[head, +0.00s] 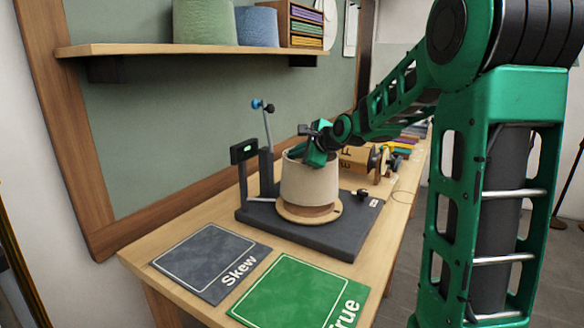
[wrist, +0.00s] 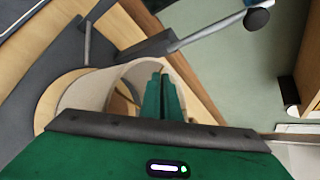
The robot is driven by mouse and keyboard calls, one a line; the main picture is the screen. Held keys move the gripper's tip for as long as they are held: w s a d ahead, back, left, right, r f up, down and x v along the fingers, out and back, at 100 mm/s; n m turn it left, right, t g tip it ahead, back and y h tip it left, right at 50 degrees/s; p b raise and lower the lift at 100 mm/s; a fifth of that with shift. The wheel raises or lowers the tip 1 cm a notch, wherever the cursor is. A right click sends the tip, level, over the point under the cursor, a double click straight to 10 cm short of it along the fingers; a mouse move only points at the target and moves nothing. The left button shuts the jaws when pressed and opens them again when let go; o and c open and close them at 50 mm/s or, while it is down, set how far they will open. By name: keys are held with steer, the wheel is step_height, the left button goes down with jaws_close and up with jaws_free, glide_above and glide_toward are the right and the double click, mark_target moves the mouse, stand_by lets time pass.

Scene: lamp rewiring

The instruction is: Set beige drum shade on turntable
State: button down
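The beige drum shade (head: 310,182) stands upright over the round wooden turntable (head: 333,212) on a dark base. A brown band shows under the shade's lower edge; I cannot tell whether the shade rests on the disc or hangs just above it. My gripper (head: 310,158) is at the shade's top rim, coming from the upper right. In the wrist view the two green fingers (wrist: 162,98) are close together at the rim of the shade (wrist: 90,88) and appear closed on its wall. The turntable's edge (wrist: 50,100) shows beside the shade.
The dark base (head: 340,238) carries an upright post with a small display (head: 243,151) and a thin rod with blue and black balls (head: 262,106). A grey "Skew" mat (head: 210,260) and a green "True" mat (head: 300,293) lie empty in front. A wooden shelf (head: 190,48) hangs above.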

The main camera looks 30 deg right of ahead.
steer(key=shift+f, duration=1.8)
steer(key=shift+f, duration=0.5)
steer(key=c, duration=2)
jaws_free()
